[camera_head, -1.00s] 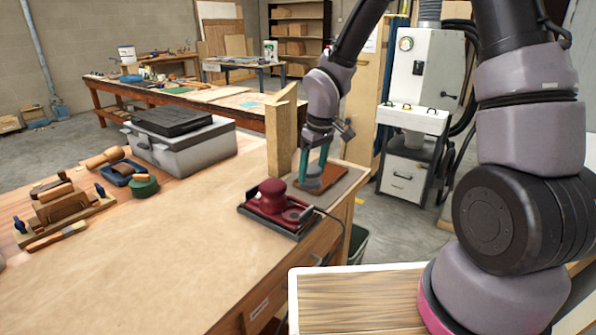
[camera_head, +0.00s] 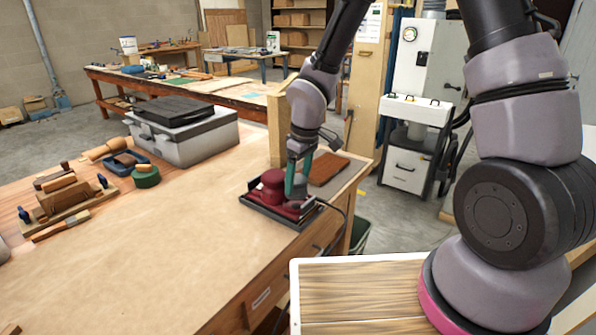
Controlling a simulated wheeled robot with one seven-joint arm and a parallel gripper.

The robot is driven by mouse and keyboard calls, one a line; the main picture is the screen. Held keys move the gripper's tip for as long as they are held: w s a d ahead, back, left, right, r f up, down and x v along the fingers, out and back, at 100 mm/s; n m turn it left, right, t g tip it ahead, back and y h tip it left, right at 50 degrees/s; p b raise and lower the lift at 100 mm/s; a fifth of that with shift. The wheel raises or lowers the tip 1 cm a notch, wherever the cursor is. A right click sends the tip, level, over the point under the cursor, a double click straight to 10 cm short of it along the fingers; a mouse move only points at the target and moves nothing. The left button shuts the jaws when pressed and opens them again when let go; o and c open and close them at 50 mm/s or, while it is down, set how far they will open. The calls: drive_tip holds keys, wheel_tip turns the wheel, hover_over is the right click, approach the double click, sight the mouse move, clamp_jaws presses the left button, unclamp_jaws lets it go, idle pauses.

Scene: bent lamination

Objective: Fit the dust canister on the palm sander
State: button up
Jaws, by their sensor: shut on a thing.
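The palm sander (camera_head: 268,187) is dark red with a round top and a flat dark base. It lies on the workbench near its right edge. My gripper (camera_head: 298,183) has teal fingers and points down at the sander's right side. It is shut on the dust canister (camera_head: 299,186), a small grey piece mostly hidden between the fingers. The canister is right beside the sander's body. From this view I cannot tell whether the two touch or are joined.
A brown board (camera_head: 327,168) lies on a grey mat right of the gripper. An upright wooden post (camera_head: 279,130) stands just behind the sander. A grey toolbox (camera_head: 185,142) and wooden hand tools (camera_head: 63,197) sit to the left. The bench's front middle (camera_head: 150,265) is clear.

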sight(298, 191)
drive_tip(key=shift+f, duration=1.7)
drive_tip(key=shift+f, duration=0.2)
idle(0.5)
drive_tip(key=o, duration=1.5)
drive_tip(key=shift+r, duration=3.5)
